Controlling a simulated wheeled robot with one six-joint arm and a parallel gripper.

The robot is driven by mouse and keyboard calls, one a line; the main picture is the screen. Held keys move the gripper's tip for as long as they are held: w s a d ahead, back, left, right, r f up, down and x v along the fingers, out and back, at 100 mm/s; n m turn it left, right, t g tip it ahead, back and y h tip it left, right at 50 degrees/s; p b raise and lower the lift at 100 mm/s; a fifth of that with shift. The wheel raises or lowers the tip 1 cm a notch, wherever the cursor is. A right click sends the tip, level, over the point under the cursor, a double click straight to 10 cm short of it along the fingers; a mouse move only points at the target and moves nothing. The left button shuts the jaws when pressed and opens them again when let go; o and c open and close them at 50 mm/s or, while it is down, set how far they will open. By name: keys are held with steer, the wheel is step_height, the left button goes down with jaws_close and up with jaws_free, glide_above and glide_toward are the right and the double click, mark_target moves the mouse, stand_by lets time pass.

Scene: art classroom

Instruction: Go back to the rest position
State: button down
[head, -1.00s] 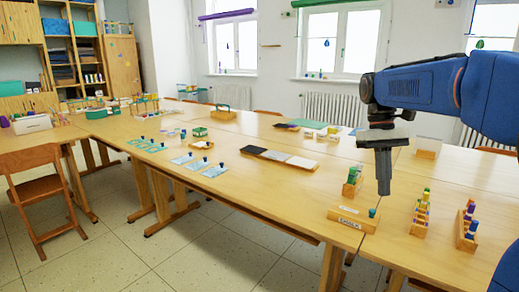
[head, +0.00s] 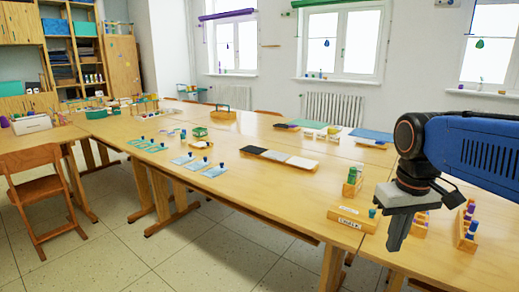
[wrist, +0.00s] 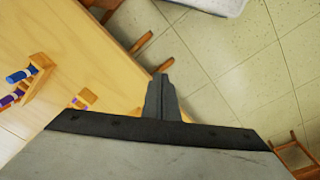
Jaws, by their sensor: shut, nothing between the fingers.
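My gripper (head: 394,242) is on the right side of the head view, in front of the near table edge. Its fingers point down and are together with nothing between them. In the wrist view my gripper (wrist: 161,82) shows its closed fingers near the table edge, with floor beyond. My blue arm comes in from the right in the head view. It hides part of the table and part of a wooden rack behind the gripper.
A wooden chair (head: 38,190) stands at the left. The tiled floor (head: 215,250) in front is clear.

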steer(key=s+a+f+m+t, duration=0.1)
steer(key=s+f+t, duration=0.2)
steer(key=s+f, duration=0.5)
steer(key=shift+s+a+f+t, duration=0.2)
steer(key=shift+s+f+t, duration=0.1)
steer(key=shift+f, duration=0.25)
stand_by(0.3)
